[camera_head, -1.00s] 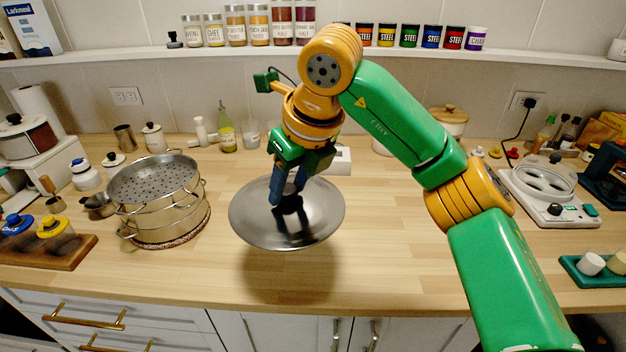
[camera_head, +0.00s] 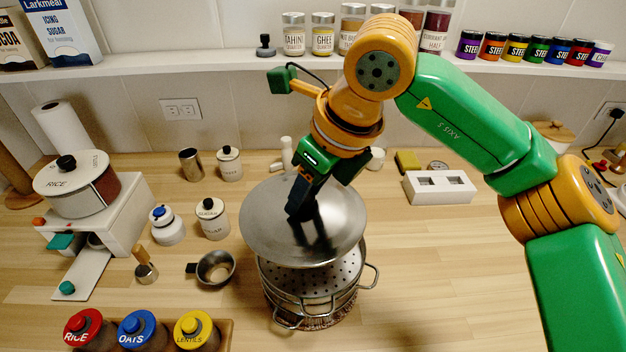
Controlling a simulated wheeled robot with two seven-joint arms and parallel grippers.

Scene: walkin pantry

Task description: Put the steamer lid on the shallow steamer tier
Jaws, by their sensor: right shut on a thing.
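The steamer lid (camera_head: 270,228) is a round grey metal disc with a dark knob. My right gripper (camera_head: 298,210) is shut on the lid's knob and holds it from above. The lid is in the air over the steamer, set toward the back left, and looks slightly tilted. The shallow steamer tier (camera_head: 345,274) is the perforated metal tier on top of the steamer stack (camera_head: 310,305). The lid hides its back part; its front holes and side handles show. A gap seems to lie between lid and tier. My left gripper is not in view.
A metal cup with a handle (camera_head: 214,268) and a sugar jar (camera_head: 212,219) stand left of the steamer. A rack with red, blue and yellow lidded jars (camera_head: 193,327) is at the front left. A white two-hole block (camera_head: 438,187) lies behind right. The counter right of the steamer is clear.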

